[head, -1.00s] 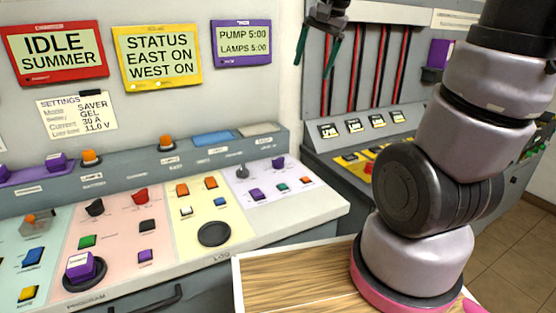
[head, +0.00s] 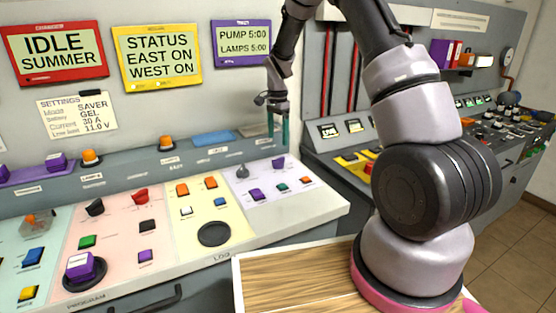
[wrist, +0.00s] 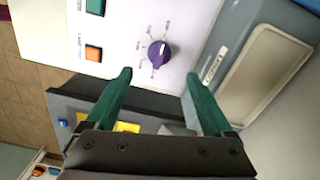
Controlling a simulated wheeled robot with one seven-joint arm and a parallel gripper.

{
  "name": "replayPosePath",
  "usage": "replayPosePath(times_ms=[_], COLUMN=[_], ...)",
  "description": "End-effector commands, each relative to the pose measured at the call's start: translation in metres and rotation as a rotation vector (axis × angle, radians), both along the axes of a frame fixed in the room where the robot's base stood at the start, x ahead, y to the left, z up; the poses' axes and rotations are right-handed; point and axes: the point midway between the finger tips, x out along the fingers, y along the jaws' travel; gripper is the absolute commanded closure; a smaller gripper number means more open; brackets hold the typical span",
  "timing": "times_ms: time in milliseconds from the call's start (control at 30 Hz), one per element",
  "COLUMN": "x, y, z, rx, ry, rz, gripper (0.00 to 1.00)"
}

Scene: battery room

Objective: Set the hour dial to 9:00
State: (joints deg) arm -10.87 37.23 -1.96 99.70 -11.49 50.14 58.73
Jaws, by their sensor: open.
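The hour dial appears to be the purple round knob (head: 278,163) on the lilac section at the right end of the sloped panel. In the wrist view the purple knob (wrist: 159,52) has a ring of small marks, too small to read. The purple-framed display (head: 242,43) reads PUMP 5:00 and LAMPS 5:00. My gripper (head: 278,137) is open and empty, pointing down above the knob. In the wrist view the knob lies just beyond and between the two green fingertips (wrist: 158,75), apart from both.
On the same section are a grey lever knob (head: 242,171), a purple button (head: 256,194), a green button (head: 282,187) and an orange button (head: 305,181). A raised ledge (head: 120,178) runs behind the panel. A second console (head: 340,160) stands to the right.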

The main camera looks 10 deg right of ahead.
Motion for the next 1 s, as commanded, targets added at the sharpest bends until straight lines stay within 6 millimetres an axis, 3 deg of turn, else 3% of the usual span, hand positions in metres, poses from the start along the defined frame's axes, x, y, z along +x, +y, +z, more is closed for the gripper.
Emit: replayPosePath(times_ms=[300, 500, 933, 967, 1000], x=[-0.002, -0.001, -0.001, -0.001, -0.001], y=[0.0, -0.001, 0.0, 0.0, 0.0], z=[-0.059, -0.088, -0.098, -0.098, -0.098], rx=[0.0, 0.0, 0.0, 0.0, 0.0], ry=[0.004, 0.003, 0.001, 0.001, 0.001], rz=[0.001, 0.0, 0.001, 0.001, 0.001], gripper=[0.14, 0.14, 0.14, 0.21, 0.36])
